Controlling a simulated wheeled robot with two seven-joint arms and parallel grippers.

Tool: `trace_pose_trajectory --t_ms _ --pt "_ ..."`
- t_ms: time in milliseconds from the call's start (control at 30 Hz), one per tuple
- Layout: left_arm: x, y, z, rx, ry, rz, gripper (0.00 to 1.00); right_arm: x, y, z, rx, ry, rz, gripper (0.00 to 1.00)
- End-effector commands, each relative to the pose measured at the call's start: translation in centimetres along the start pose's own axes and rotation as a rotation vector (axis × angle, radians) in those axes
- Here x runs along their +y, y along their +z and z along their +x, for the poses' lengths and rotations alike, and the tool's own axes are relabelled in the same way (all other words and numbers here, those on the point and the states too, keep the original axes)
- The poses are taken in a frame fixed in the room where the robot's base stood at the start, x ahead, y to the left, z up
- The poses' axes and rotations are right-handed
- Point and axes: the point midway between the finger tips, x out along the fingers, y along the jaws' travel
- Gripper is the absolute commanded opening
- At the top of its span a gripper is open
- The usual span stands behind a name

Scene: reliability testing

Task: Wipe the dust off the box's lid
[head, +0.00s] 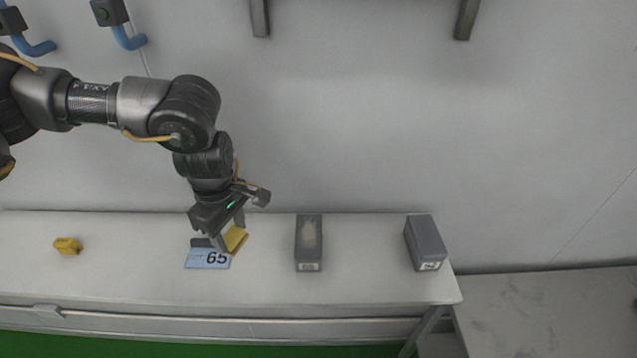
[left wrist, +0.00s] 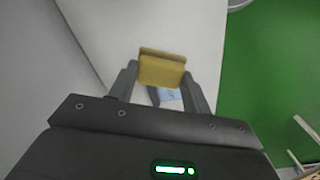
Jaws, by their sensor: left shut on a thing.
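My left gripper (head: 229,236) is shut on a yellow block (head: 236,239), which looks like a sponge. The block (left wrist: 161,70) also shows between the two fingers in the left wrist view. The gripper points down over the left half of the table, just above or at the blue card. A grey box (head: 309,258) with a pale, dust-like patch (head: 311,233) on its lid stands right of the gripper, apart from it. A second grey box (head: 425,241) stands near the table's right end, with no clear patch on top. My right gripper is not in view.
The white table (head: 365,285) runs along a wall. A blue card marked 65 (head: 207,260) lies under the gripper, with a dark piece at its back edge. A small yellow object (head: 67,246) sits far left. The table between the two boxes is clear.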

Motion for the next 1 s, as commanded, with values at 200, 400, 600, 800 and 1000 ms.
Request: trace_pose_trajectory --t_ms 200,400,600,800,1000 --pt "5.5 6.1 -4.9 0.006 0.012 -0.546 0.3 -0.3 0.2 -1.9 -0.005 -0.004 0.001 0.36" --pt "8.2 11.3 -8.0 -0.005 0.0 -0.977 0.3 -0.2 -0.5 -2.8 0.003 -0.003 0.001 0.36" --pt "9.0 14.1 -9.3 -0.009 -0.014 -1.193 0.3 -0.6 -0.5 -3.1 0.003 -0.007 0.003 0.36" --pt "9.1 14.4 -9.3 -0.01 -0.017 -1.228 0.3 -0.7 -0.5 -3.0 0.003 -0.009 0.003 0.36" --pt "9.1 14.4 -8.4 -0.009 -0.017 -1.225 0.3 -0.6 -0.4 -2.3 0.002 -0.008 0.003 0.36"
